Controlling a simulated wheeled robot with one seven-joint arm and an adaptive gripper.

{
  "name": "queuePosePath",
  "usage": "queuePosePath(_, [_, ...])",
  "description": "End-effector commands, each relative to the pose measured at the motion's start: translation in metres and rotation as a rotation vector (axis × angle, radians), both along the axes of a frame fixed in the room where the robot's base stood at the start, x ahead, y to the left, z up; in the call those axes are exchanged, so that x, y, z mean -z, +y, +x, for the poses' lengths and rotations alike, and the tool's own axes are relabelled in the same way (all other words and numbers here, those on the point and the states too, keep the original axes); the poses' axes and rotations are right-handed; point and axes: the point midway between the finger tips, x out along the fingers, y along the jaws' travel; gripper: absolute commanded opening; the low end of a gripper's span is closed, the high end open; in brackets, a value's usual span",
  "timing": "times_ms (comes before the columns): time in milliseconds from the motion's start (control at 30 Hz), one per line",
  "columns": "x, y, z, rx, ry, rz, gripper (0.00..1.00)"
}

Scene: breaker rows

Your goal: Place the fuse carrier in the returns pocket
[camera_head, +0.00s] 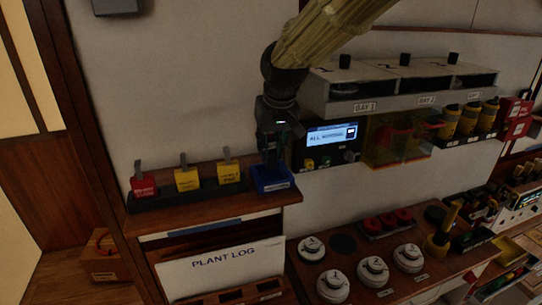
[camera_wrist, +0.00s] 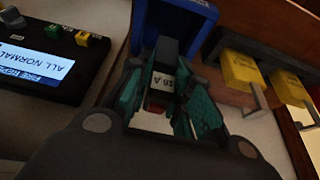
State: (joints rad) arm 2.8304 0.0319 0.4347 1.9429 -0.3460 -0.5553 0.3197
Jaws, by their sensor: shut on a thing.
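My gripper (camera_head: 275,150) points down just above the blue returns pocket (camera_head: 277,186) on the wooden ledge. In the wrist view its green-padded fingers (camera_wrist: 170,108) are shut on the fuse carrier (camera_wrist: 163,82), a dark piece with a white "16 A" label and a bit of red. The blue pocket (camera_wrist: 205,10) shows just beyond the carrier, whose far end overlaps the pocket's opening in that view. I cannot tell whether the carrier touches the pocket's floor or walls. In the head view the carrier is hidden by my dark gripper.
A dark rack (camera_head: 192,194) with red and yellow tags stands left of the pocket. A panel reading "ALL NORMAL" (camera_head: 330,138) is close on the right. A grey shelf with bays (camera_head: 400,85) and clear-orange boxes lie farther right. A "PLANT LOG" board (camera_head: 225,262) is below.

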Motion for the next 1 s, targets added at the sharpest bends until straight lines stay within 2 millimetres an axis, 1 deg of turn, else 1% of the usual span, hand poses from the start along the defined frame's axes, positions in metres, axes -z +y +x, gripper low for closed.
queuePosePath(333, [0.034,-0.002,-0.001,0.002,0.001,0.000,0.00])
queuePosePath(767, [0.041,-0.003,-0.001,0.004,0.000,-0.001,0.00])
queuePosePath(800, [0.040,-0.003,-0.001,0.004,0.000,-0.001,0.25])
queuePosePath(833, [0.040,-0.003,-0.001,0.003,0.000,0.000,0.30])
queuePosePath(1000, [0.040,-0.003,-0.001,0.003,0.000,0.000,0.30])
